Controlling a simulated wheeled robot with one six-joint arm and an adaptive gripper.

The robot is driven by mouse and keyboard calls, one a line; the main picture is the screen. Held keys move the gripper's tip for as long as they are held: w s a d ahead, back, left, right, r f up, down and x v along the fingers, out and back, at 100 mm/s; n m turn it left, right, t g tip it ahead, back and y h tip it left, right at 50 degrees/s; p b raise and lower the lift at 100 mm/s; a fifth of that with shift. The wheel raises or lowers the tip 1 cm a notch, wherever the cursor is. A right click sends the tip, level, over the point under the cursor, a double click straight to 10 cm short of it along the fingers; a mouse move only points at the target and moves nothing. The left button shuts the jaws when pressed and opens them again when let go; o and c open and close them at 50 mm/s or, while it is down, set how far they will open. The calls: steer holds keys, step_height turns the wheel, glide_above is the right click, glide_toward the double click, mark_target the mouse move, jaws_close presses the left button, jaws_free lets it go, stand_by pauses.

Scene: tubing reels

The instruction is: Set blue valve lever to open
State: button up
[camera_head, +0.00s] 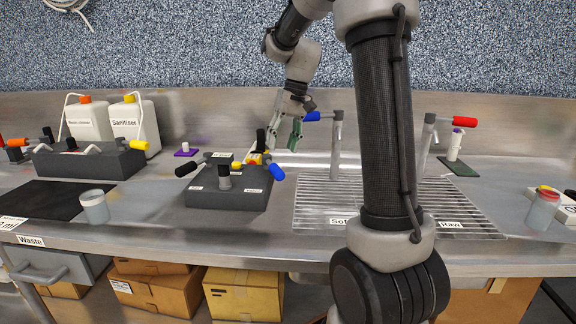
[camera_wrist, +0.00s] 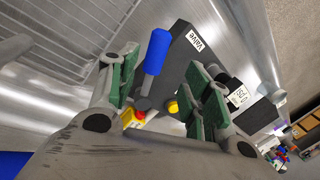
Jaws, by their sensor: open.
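The blue valve lever (camera_head: 276,172) sticks out from the right side of a dark valve block (camera_head: 228,201) on the steel bench. A black lever (camera_head: 187,168) sticks out on the block's left. In the wrist view the blue lever (camera_wrist: 157,52) lies beyond and between my fingers, with the block (camera_wrist: 190,75) beside it. My gripper (camera_head: 284,138) is open and empty, pointing down above and behind the block's right end. Its green-padded fingers (camera_wrist: 160,95) also show in the wrist view. I see no contact with the lever.
A tap with a blue handle (camera_head: 313,116) stands right of my gripper, and one with a red handle (camera_head: 464,121) farther right. A wire drain rack (camera_head: 320,212) lies right of the block. A cup (camera_head: 95,207) stands left. Bare bench lies in front of the block.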

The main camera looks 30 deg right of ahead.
mark_target(277, 166)
steer(key=x, duration=0.8)
steer(key=shift+w+d+f, duration=0.25)
steer(key=shift+w+d, duration=0.1)
steer(key=shift+d, duration=0.05)
jaws_close()
